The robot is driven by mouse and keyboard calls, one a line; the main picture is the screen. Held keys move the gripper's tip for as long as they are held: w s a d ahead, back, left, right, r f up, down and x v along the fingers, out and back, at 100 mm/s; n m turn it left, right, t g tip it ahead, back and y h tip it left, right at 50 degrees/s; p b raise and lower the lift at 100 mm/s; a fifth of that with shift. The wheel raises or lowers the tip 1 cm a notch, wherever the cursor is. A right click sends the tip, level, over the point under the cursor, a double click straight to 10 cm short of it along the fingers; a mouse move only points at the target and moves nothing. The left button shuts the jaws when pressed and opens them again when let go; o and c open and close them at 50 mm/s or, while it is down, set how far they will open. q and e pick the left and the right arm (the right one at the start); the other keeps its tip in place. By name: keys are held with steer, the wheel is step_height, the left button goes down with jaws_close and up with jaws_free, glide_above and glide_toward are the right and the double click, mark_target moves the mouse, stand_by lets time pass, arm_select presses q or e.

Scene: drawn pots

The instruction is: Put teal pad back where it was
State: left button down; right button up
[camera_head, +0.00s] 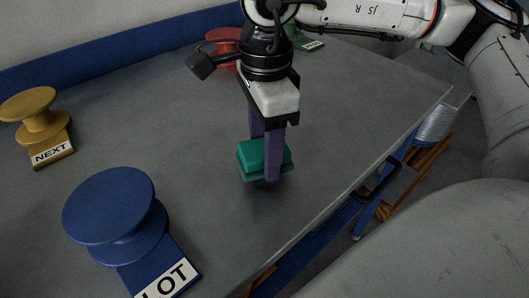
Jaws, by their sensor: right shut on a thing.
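The teal pad (262,156) is a small teal block near the middle of the grey table. My right gripper (264,160) points down with its purple fingers on either side of the pad and is shut on it. A dark shadow lies below the pad, and it looks held a little above the table. The near finger hides part of the pad. My left gripper is not in view.
A blue spool-shaped stand (108,205) with a partly cut-off label is at front left. A yellow stand (36,115) labelled NEXT is at left. A red stand (222,41) and a green labelled one (306,42) are at the back, partly hidden by my arm. The table (150,110) is clear between them.

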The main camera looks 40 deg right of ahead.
steer(key=shift+f, duration=0.65)
steer(key=shift+f, duration=0.2)
steer(key=o, duration=1)
steer(key=shift+o, duration=0.2)
step_height(320, 180, up, 12)
steer(key=shift+r+p, duration=0.25)
steer(key=shift+p, duration=0.2)
steer(key=shift+s+f, duration=0.1)
